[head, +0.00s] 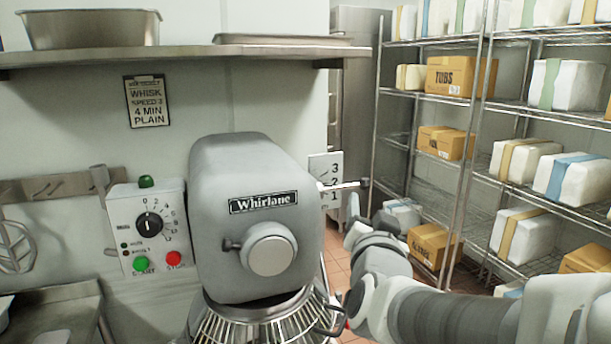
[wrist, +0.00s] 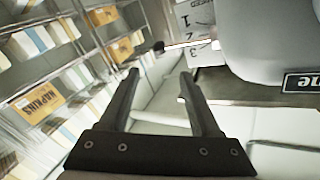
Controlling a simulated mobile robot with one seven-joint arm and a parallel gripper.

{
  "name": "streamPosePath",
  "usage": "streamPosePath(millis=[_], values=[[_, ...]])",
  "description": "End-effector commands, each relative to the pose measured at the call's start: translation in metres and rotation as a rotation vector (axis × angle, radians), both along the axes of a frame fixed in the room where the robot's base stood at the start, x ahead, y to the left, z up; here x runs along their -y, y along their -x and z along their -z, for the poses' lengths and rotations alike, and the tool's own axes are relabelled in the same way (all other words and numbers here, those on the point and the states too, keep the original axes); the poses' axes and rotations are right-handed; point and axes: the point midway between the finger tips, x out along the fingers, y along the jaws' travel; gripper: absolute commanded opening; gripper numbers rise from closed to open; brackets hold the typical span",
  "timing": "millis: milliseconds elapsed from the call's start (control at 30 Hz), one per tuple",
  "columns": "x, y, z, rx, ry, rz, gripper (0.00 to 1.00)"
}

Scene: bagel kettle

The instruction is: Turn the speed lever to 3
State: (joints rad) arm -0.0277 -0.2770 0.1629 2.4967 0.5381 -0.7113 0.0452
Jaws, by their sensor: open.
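The grey Whirlane mixer (head: 250,210) fills the middle of the head view. Its speed lever (head: 343,186), a thin metal rod with a dark knob, sticks out from the right side. It crosses the number plate (head: 318,168) close to the 2, with 3 above and 1 below. My gripper (wrist: 158,75) is open and empty. In the wrist view, the lever (wrist: 188,45) and its knob lie just beyond the fingertips, apart from them, with the knob roughly in line with the gap. In the head view my gripper is just below the knob, partly hidden by my arm.
A control box (head: 148,225) with a dial and green and red buttons is left of the mixer. A sign (head: 148,101) above reads whisk, speed 3, 4 min, plain. Wire shelving (head: 470,120) with boxes stands right. A wire guard (head: 255,325) sits under the mixer head.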

Motion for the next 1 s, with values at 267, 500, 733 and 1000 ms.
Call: streamPosePath(millis=[267,500,733,1000], values=[[0.006,-0.038,0.0,-0.002,0.0,0.001,0.64],[0.012,-0.076,0.0,-0.004,-0.001,0.001,0.64],[0.019,-0.114,-0.001,-0.002,0.0,0.0,0.64],[0.024,-0.151,-0.001,-0.002,0.001,-0.001,0.64]])
